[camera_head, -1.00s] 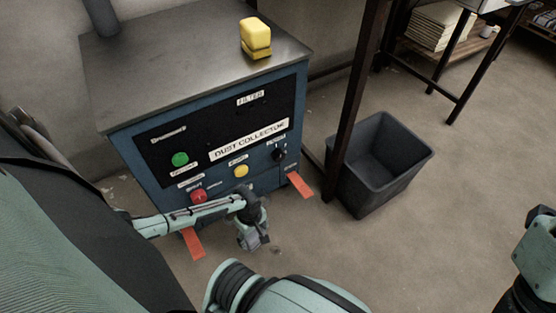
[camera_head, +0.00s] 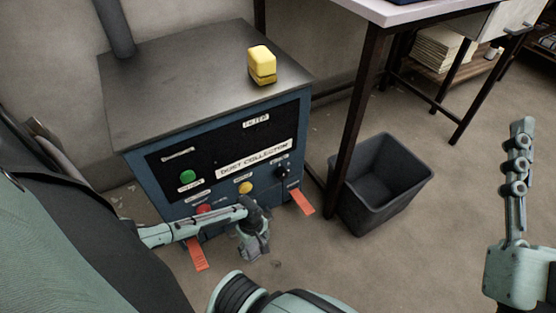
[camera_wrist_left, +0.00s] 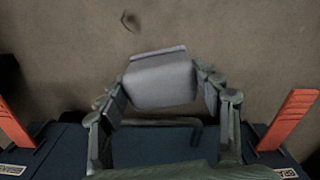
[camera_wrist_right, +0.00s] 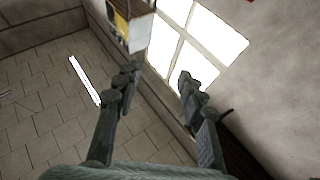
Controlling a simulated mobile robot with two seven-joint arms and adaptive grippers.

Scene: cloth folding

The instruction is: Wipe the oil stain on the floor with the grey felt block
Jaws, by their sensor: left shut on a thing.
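The grey felt block (camera_wrist_left: 160,84) is held between the two fingers of my left gripper (camera_wrist_left: 160,90) in the left wrist view. In the head view my left gripper (camera_head: 254,243) hangs low in front of the dust collector, just above the floor. A small dark stain (camera_wrist_left: 130,20) shows on the floor in the left wrist view, apart from the block. It also shows in the head view (camera_head: 276,264), just right of and below the gripper. My right gripper (camera_wrist_right: 156,84) is open and empty, raised well away at the right.
The blue dust collector (camera_head: 225,155) stands behind my left gripper, with orange feet at its front. A yellow block (camera_head: 262,62) lies on top. A dark bin (camera_head: 385,195) stands to the right beside a table leg. Floor in front of the bin is clear.

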